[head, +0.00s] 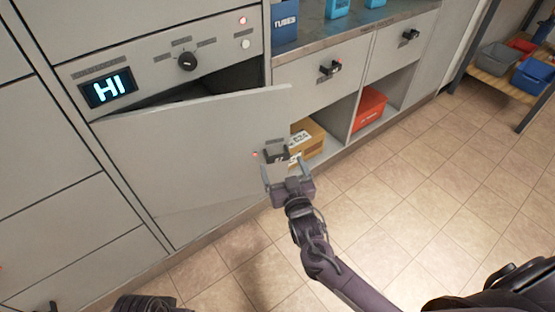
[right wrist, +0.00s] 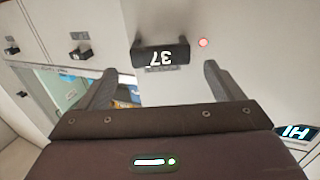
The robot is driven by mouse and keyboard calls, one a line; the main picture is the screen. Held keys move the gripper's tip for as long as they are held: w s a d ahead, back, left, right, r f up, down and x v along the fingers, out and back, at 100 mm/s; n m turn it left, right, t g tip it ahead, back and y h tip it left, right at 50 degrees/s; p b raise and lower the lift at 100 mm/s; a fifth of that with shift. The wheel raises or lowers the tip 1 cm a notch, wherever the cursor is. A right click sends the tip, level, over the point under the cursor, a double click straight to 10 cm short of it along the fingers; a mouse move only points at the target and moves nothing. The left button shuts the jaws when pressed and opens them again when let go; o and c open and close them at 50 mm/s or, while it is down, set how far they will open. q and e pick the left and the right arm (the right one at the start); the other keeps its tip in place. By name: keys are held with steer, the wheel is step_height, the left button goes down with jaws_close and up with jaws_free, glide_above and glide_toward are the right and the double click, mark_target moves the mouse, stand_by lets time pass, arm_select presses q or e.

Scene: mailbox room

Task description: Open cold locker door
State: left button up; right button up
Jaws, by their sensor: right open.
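The cold locker door (head: 180,150) is a light grey panel below the HI display (head: 108,88). It stands partly open, swung outward on its left side, with a dark gap along its top. Its dark handle (head: 276,154) is near the right edge; in the right wrist view the handle (right wrist: 160,54) bears the number 37, beside a red light (right wrist: 203,43). My right gripper (head: 285,174) is at the handle, fingers spread. In the right wrist view the open fingers (right wrist: 158,75) stand either side of the handle's line, with no clear contact. My left gripper is not seen.
A knob (head: 187,61) is on the panel above the door. Right of the door, open cubbies hold a cardboard box (head: 306,140) and a red bin (head: 368,108). A shelf with bins (head: 535,75) stands far right. The tiled floor (head: 400,190) is clear.

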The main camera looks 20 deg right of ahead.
mark_target(279, 158)
steer(key=shift+w+b, duration=0.3)
steer(key=shift+w, duration=2.1)
steer(key=shift+c, duration=0.2)
